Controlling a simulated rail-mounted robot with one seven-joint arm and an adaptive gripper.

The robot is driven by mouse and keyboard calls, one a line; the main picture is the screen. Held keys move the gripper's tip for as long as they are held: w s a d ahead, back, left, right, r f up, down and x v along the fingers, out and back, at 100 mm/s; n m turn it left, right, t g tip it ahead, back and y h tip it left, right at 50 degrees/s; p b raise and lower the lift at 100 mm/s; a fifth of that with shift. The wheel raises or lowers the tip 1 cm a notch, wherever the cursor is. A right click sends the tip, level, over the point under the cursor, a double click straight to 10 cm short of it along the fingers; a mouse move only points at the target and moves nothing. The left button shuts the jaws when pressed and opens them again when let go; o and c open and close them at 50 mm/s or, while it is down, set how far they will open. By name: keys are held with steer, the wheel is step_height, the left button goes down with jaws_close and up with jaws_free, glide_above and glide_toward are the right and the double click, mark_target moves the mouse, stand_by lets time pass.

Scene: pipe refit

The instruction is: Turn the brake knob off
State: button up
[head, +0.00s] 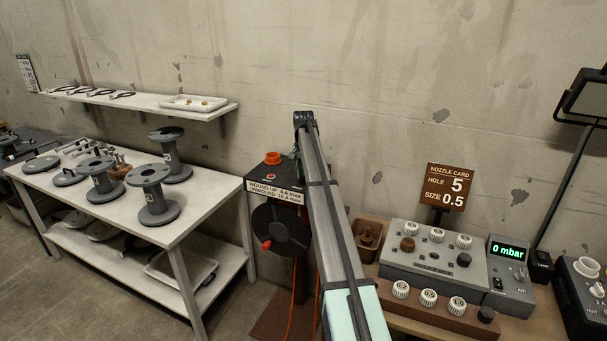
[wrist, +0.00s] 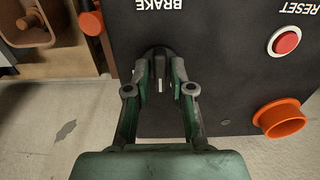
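The brake knob (wrist: 160,78) is a small dark knob with a pale pointer line, below the upside-down word BRAKE on a black panel (wrist: 220,70) in the wrist view. My gripper (wrist: 162,72) has one finger on each side of the knob. The fingertips are very near it and cover its sides. Whether they touch it cannot be made out. In the head view, the black cable-reel box (head: 268,185) stands left of my arm. The knob and fingertips cannot be made out there.
On the panel are a red RESET button (wrist: 286,41) and an orange ring-like fitting (wrist: 283,118). A white table (head: 200,205) with grey spools stands to the left. A nozzle box (head: 430,268) with white knobs stands on a bench to the right.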

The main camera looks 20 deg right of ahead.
stand_by(0.3)
step_height(320, 180, up, 12)
stand_by(0.6)
